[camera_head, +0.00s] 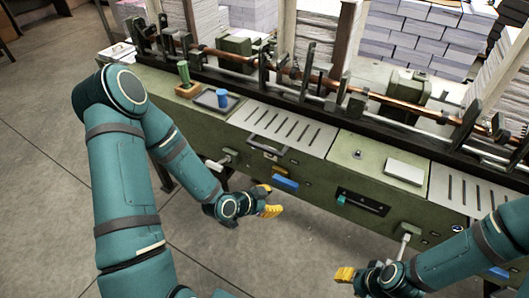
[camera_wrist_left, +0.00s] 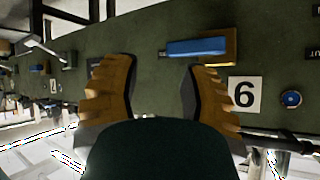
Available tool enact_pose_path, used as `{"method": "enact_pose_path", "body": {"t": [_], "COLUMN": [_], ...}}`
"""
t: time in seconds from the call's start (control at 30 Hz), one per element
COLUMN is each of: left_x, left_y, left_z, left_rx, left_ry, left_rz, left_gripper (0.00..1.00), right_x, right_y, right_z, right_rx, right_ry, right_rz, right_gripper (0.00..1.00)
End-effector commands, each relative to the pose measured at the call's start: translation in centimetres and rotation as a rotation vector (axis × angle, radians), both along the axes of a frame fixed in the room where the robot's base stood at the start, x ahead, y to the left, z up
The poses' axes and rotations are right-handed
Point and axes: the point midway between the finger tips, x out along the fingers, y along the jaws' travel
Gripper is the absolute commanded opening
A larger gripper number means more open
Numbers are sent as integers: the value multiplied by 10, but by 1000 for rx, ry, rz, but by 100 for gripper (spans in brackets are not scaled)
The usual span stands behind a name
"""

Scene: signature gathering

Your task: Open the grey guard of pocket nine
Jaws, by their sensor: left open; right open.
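My left gripper (camera_head: 268,201) is open and empty, in front of the green machine's (camera_head: 315,187) front panel. In the left wrist view its two yellow fingers (camera_wrist_left: 155,88) stand apart, with the green panel behind. A blue bar (camera_wrist_left: 195,47) with a yellowish bracket shows beyond the right finger. A white number plate (camera_wrist_left: 245,93) beside that finger reads like a 6, or a 9 turned over. A blue bar also shows near the left gripper in the head view (camera_head: 285,182). I cannot tell which part is the grey guard. My right gripper (camera_head: 346,275) is open at the lower right.
A grey handle (camera_head: 222,160) sticks out of the panel left of my left gripper. Another pale handle (camera_head: 403,243) stands near my right gripper. A dark slot with a teal piece (camera_head: 362,201) lies between them. The grey floor in front is clear.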

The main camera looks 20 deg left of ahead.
Motion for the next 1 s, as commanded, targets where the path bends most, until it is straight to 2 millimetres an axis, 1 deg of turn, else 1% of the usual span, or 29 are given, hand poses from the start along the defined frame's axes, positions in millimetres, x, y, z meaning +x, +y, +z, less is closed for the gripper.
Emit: {"method": "enact_pose_path", "body": {"t": [0.03, 0.1, 0.2, 0.3, 0.43, 0.53, 0.67, 0.77, 0.87, 1.0], "left_x": [8, 16, 19, 14, 2, -5, -6, 2, 16, 40], "left_y": [21, 43, 75, 102, 124, 133, 135, 130, 122, 109], "left_z": [4, 18, 38, 57, 75, 83, 88, 88, 88, 87], "left_rx": [67, 182, 373, 564, 763, 858, 903, 904, 900, 899], "left_ry": [-125, -313, -570, -789, -990, -1077, -1122, -1124, -1124, -1123], "left_rz": [-40, -113, -202, -272, -335, -364, -379, -382, -382, -382], "left_gripper": [44, 44, 44, 44, 44, 44, 44, 44, 44, 44], "right_x": [-1, -2, -4, -5, -7, -7, -8, -7, -7, -7], "right_y": [0, 0, 1, 1, 1, 1, 1, 1, 1, 1], "right_z": [-7, -13, -20, -26, -31, -33, -34, -34, -35, -37], "right_rx": [0, 1, 2, 3, 3, 3, 3, 4, 4, 3], "right_ry": [2, 5, 8, 12, 14, 16, 16, 17, 17, 16], "right_rz": [2, 4, 7, 10, 13, 14, 15, 14, 14, 14], "right_gripper": [47, 47, 47, 47, 47, 47, 47, 47, 47, 47]}}
